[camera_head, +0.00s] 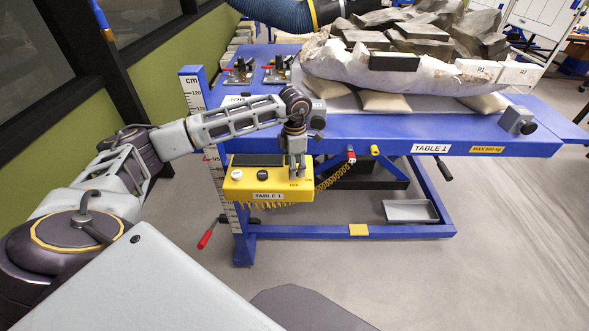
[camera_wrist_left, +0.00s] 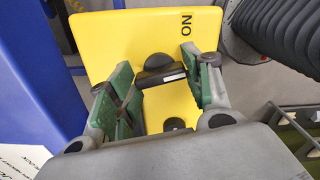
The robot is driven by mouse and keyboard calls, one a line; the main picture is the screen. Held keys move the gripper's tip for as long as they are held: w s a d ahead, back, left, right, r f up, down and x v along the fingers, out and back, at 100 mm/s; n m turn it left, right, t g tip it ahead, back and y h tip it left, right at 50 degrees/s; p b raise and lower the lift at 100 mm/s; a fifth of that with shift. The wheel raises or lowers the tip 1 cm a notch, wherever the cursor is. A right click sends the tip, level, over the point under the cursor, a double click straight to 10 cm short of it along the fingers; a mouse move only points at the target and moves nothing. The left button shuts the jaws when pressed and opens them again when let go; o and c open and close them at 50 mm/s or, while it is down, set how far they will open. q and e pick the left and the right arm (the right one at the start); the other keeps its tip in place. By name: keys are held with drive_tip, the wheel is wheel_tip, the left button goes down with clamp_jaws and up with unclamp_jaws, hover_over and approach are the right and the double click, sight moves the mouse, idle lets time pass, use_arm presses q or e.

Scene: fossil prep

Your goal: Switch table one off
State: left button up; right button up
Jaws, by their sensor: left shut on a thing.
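The yellow control box (camera_head: 240,190) with a "TABLE 1" label hangs at the front left of the blue table one (camera_head: 395,150). My left gripper (camera_head: 297,172) points down over the box's right part. In the left wrist view the yellow panel (camera_wrist_left: 120,35) carries the word "ON" near a black switch knob (camera_wrist_left: 160,78) with a pale line along its edge. The knob's base is partly hidden. My right gripper is in neither view.
A white-jacketed fossil block (camera_head: 370,75) lies on the table above. A coiled yellow cable (camera_head: 335,172) runs right of the box. A red-handled lever (camera_head: 207,236) sticks out below left. The floor in front is clear.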

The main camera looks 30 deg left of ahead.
use_arm(q)
drive_tip(key=shift+m+b, duration=0.5)
drive_tip(key=shift+m, duration=1)
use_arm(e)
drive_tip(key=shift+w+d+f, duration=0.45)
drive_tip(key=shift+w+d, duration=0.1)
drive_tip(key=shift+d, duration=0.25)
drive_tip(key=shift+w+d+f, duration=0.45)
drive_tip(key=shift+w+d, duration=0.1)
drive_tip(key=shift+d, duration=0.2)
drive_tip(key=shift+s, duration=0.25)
use_arm(q)
drive_tip(key=o, duration=0.8)
drive_tip(key=shift+c, duration=0.2)
drive_tip(key=shift+o, duration=1.3)
wheel_tip(320, 180, up, 12)
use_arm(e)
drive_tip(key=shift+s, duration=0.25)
